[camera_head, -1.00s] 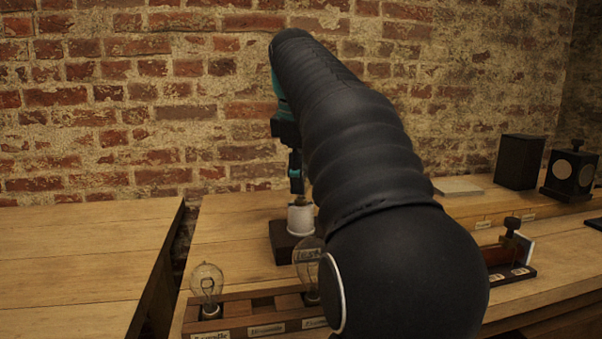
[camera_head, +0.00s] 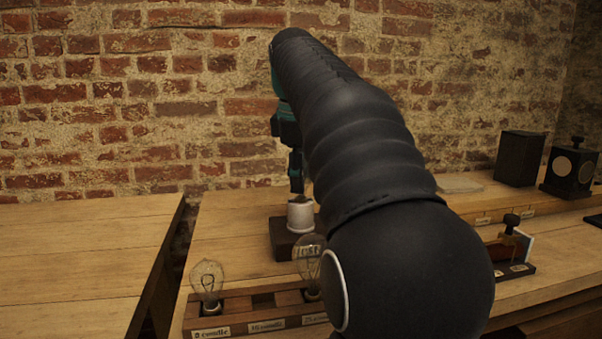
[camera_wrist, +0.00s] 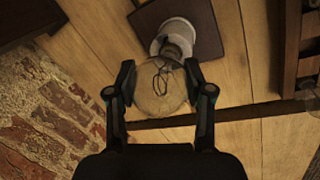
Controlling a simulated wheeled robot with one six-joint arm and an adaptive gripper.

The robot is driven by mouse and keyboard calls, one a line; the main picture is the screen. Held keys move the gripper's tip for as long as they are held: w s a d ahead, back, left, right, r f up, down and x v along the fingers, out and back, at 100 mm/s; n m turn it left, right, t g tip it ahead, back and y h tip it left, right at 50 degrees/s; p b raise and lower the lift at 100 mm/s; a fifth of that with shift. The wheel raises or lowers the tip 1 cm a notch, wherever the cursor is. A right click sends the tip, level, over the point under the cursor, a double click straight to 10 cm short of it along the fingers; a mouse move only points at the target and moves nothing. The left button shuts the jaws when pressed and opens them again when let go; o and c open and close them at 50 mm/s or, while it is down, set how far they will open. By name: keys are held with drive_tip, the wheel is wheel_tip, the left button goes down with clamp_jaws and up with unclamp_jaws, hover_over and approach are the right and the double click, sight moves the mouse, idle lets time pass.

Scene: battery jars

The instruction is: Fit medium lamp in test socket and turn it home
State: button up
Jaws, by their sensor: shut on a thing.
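My gripper (camera_wrist: 160,88) is shut on the medium lamp (camera_wrist: 158,100), a clear glass bulb with a dark looped filament, held between its two fingers. The lamp's cap end points at the white test socket (camera_wrist: 173,32) and overlaps its mouth in the wrist view; I cannot tell how deep it sits. In the head view the white socket (camera_head: 300,214) stands on a dark block (camera_head: 284,241). My gripper (camera_head: 297,182) is directly above it, partly hidden by my arm, and the lamp is mostly hidden there.
A wooden rack (camera_head: 232,326) with candle labels stands in front, its middle place empty. A small lamp (camera_head: 207,283) is at its left, a large lamp (camera_head: 308,256) at its right. A gap separates the left table (camera_head: 80,250). Dark boxes (camera_head: 520,158) stand back right.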

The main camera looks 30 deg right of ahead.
drive_tip(key=shift+m+p, duration=0.85)
drive_tip(key=shift+m, duration=0.35)
drive_tip(key=shift+f+m+g, duration=0.1)
drive_tip(key=shift+m+g, duration=0.4)
drive_tip(key=shift+m, duration=0.5)
drive_tip(key=shift+m+h, duration=0.3)
drive_tip(key=shift+m, duration=0.7)
drive_tip(key=shift+m+g, duration=0.4)
drive_tip(key=shift+m, duration=0.7)
drive_tip(key=m+g, duration=0.1)
drive_tip(key=m, duration=0.3)
drive_tip(key=shift+m, duration=0.3)
drive_tip(key=m, duration=0.5)
drive_tip(key=shift+g, duration=0.4)
